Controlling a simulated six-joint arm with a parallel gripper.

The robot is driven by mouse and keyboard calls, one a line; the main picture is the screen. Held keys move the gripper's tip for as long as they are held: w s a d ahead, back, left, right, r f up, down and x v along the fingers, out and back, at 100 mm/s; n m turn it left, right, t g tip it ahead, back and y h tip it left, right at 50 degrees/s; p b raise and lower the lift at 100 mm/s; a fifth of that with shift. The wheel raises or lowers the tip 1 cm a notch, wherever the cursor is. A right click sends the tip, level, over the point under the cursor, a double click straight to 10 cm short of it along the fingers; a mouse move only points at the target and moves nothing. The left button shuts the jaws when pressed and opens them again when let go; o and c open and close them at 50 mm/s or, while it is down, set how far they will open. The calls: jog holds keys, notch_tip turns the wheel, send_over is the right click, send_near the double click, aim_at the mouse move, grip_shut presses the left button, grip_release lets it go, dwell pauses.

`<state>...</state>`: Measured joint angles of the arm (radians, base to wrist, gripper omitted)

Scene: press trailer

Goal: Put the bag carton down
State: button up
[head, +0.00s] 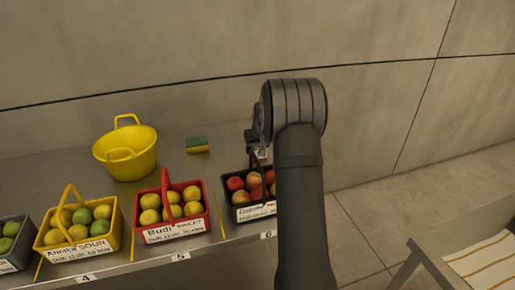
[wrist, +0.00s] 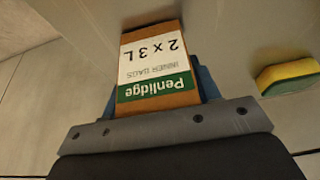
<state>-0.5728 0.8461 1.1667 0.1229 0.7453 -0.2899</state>
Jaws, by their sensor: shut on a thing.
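The bag carton (wrist: 155,62) is a brown box with a white and green label reading "Penlidge", "INNER BAGS" and "2 x 3 L", upside down in the wrist view. My gripper (wrist: 157,95) is shut on it, with a blue finger showing on each side. In the head view my gripper (head: 252,138) is mostly hidden behind my own arm, at the back of the black basket. The carton cannot be made out clearly there. I cannot tell whether its far end touches the grey counter (head: 180,258).
A black basket of red fruit (head: 240,213), a red basket (head: 146,236), a yellow basket (head: 118,243) and a dark basket line the counter's front. A yellow tub (head: 128,158) and a sponge (head: 197,145) stand behind; the sponge also shows in the wrist view (wrist: 289,76). A wall backs the counter.

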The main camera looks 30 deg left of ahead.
jog(key=o, duration=1.1)
jog(key=shift+f, duration=0.1)
jog(key=shift+c, duration=0.2)
jog(key=shift+d+r, duration=0.1)
jog(key=shift+r, duration=0.4)
jog(key=v, duration=1.1)
jog(key=shift+s, duration=0.1)
